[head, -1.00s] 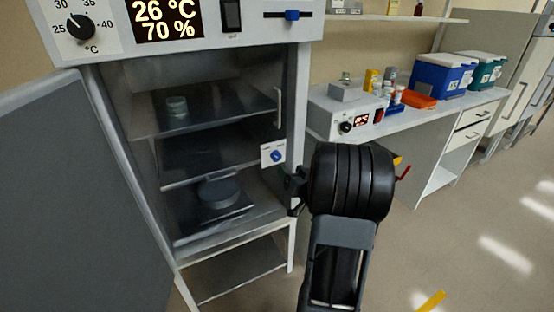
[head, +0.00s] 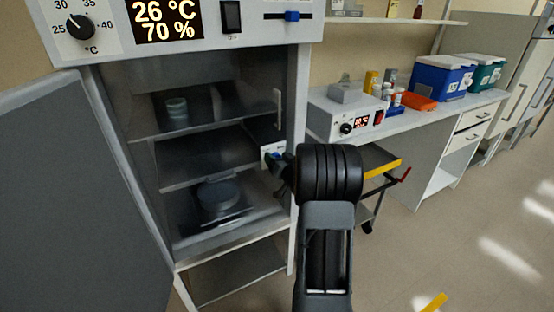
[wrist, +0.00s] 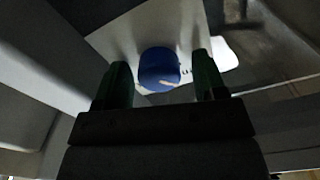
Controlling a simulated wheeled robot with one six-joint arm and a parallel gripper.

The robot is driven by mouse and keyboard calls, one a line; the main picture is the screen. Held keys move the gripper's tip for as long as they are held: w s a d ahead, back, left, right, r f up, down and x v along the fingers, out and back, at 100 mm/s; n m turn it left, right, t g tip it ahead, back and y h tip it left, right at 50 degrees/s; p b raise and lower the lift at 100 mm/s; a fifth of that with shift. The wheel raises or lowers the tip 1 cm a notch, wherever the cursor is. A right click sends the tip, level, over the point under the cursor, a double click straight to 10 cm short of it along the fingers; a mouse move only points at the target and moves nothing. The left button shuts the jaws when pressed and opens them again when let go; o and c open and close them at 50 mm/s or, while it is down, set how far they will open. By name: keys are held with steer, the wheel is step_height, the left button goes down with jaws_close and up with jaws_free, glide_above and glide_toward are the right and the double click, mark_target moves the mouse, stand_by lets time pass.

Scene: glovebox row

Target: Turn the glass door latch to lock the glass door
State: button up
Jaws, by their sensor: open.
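The glass door latch is a blue knob on a white plate. In the wrist view the blue latch (wrist: 158,70) sits between the two green fingertips of my gripper (wrist: 165,82), with a gap on each side. In the head view my gripper (head: 275,163) is at the latch plate (head: 272,149) and covers most of the latch. My gripper is open. The glass door (head: 190,140) covers the cabinet front, with a pale vertical handle (head: 277,108) above the latch. The latch's exact angle is hard to tell.
A grey outer door (head: 85,200) stands swung open at the left. Inside the cabinet are shelves with a round dish (head: 218,195) and a small jar (head: 177,107). A bench (head: 440,112) with a control box (head: 345,120) and coolers stands right. A yellow-edged cart (head: 382,169) stands below it.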

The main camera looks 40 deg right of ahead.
steer(key=shift+c, duration=0.3)
steer(key=c, duration=0.9)
steer(key=m+p, duration=0.2)
steer(key=m, duration=0.2)
steer(key=shift+d+r, duration=0.1)
steer(key=m+p, duration=0.2)
steer(key=m, duration=0.3)
steer(key=m+p, duration=0.2)
steer(key=m, duration=0.2)
steer(key=shift+m, duration=0.4)
steer(key=shift+f+m+p, duration=0.15)
steer(key=shift+m+p, duration=0.3)
steer(key=shift+m, duration=0.5)
steer(key=shift+f+m+p, duration=0.15)
steer(key=shift+m+p, duration=0.3)
steer(key=shift+m, duration=0.8)
